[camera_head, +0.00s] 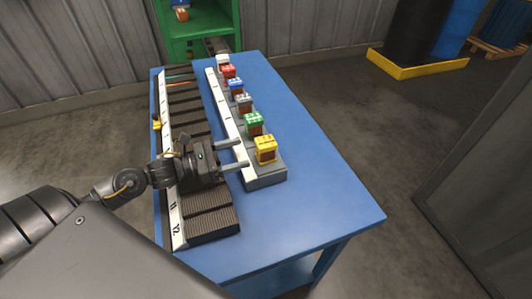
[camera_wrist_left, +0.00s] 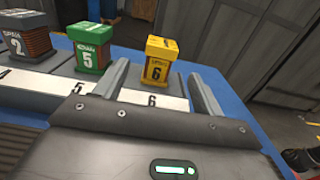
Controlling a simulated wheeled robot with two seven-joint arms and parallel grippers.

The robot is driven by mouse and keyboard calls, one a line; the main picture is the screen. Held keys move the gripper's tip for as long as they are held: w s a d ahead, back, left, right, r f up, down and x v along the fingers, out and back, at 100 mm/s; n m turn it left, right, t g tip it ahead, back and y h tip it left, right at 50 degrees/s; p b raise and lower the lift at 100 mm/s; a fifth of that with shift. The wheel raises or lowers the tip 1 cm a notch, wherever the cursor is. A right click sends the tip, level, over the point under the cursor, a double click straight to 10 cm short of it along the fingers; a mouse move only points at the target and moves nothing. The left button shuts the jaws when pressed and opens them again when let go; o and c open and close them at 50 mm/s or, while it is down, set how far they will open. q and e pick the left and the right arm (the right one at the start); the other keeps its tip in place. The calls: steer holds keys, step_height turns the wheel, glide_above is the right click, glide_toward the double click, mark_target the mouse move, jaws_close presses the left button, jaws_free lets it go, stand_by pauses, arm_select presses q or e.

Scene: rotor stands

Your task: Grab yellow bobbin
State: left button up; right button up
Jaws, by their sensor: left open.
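The yellow bobbin (camera_head: 265,149) stands upright at the near end of a grey rack on the blue table. In the left wrist view the yellow bobbin (camera_wrist_left: 158,62) shows a 6 on its front, above the rack's label 6. My left gripper (camera_head: 240,154) is open and empty, its fingers pointing at the yellow bobbin from the left. In the wrist view the fingers (camera_wrist_left: 160,88) lie on either side of the bobbin's line, with the bobbin beyond them. I cannot see contact. My right gripper is not in view.
The green bobbin (camera_head: 253,124) stands beside the yellow one, with grey, blue, red and white ones farther along the rack (camera_head: 268,182). A dark slotted rack (camera_head: 216,222) lies to the left, under my left arm. The blue table (camera_head: 322,196) is clear on the right.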

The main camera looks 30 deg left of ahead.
mark_target(257, 148)
arm_select(q)
steer(key=shift+w+d+r, duration=0.15)
steer(key=shift+w+r, duration=0.05)
steer(key=p+x, duration=0.2)
steer(key=x, duration=0.2)
steer(key=shift+w+d, duration=0.2)
steer(key=shift+w, duration=0.1)
steer(key=shift+w+d+f, duration=0.1)
steer(key=shift+d+f, duration=0.05)
steer(key=shift+d, duration=0.05)
steer(key=shift+w, duration=0.1)
steer(key=p+x, duration=0.3)
steer(key=x, duration=0.1)
steer(key=shift+w+d+p, duration=0.2)
steer(key=shift+d+p, duration=0.05)
steer(key=shift+p, duration=0.05)
steer(key=shift+w+d, duration=0.15)
steer(key=shift+d, duration=0.05)
steer(key=shift+c, duration=0.3)
